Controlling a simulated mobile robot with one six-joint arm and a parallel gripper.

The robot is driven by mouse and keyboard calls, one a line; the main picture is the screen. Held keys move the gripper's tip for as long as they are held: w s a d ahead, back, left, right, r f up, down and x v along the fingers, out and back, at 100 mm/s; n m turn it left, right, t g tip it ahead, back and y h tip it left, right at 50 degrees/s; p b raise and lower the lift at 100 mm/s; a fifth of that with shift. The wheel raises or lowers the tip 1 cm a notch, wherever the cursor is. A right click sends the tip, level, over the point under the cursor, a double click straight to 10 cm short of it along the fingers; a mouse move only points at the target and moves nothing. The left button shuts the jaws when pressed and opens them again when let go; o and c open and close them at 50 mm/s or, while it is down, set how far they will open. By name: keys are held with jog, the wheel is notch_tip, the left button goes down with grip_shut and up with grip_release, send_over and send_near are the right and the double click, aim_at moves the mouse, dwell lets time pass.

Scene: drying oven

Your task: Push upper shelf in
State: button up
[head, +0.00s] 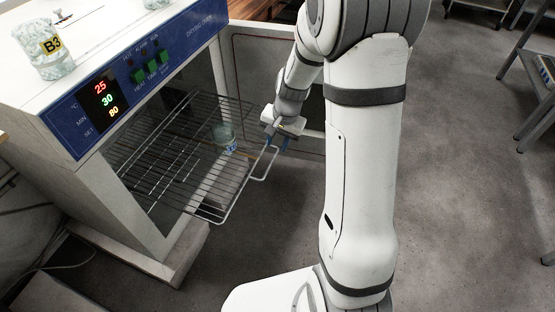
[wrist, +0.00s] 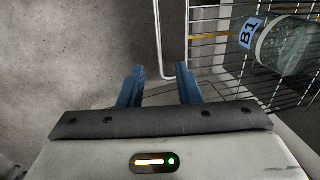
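The upper shelf (head: 190,185) is a wire rack sticking well out of the drying oven's open front. Its handle (head: 272,166) is a pale bent rod at the outer edge; the handle also shows in the wrist view (wrist: 158,35). A glass beaker labelled B1 (head: 224,137) stands on the shelf, and it shows at the upper right in the wrist view (wrist: 285,46). My gripper (head: 276,141) is at the handle's far end. In the wrist view its blue fingers (wrist: 161,70) are apart, with the handle rod between them in the picture; contact is unclear.
The white drying oven (head: 150,45) has a blue panel with lit digits. Its open door (head: 275,55) stands behind my gripper. A beaker labelled B3 (head: 42,50) stands on top of the oven. The grey floor (head: 455,150) at right is largely clear.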

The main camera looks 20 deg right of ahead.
aim_at(272, 161)
jog(key=f, duration=0.2)
jog(key=f+b, duration=0.1)
jog(key=f, duration=0.2)
jog(key=w+a+f+b, duration=0.1)
jog(key=f, duration=0.1)
jog(key=shift+a+f, duration=0.1)
jog(key=shift+f, duration=0.2)
jog(key=shift+c, duration=0.3)
jog(key=shift+s, duration=0.1)
grip_shut()
